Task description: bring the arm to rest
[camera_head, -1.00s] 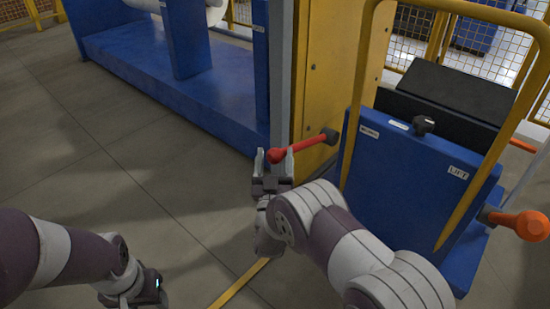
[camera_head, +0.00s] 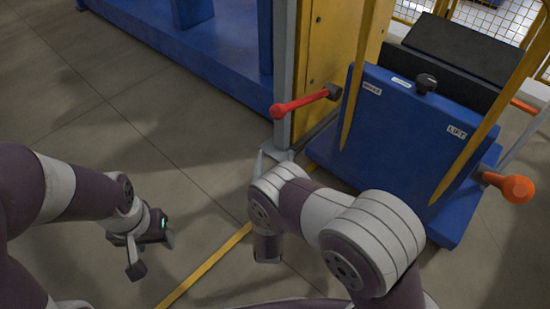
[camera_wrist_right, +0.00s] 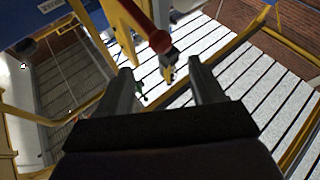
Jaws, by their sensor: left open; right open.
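My right gripper (camera_head: 274,156) is open and empty in the head view, mostly hidden behind its own wrist. It is below and apart from the red lever (camera_head: 305,101) on the yellow post. In the right wrist view the two fingers of my right gripper (camera_wrist_right: 162,88) stand apart, with the red lever (camera_wrist_right: 146,25) beyond them and nothing between them. My left gripper (camera_head: 153,256) hangs over the floor at the lower left, open and empty.
A blue cart (camera_head: 402,135) with a black knob (camera_head: 426,83), an orange-ended handle (camera_head: 511,187) and yellow rails stands at the right. A yellow post (camera_head: 328,60) and a blue machine base (camera_head: 170,35) are behind. The floor (camera_head: 90,130) at left is clear.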

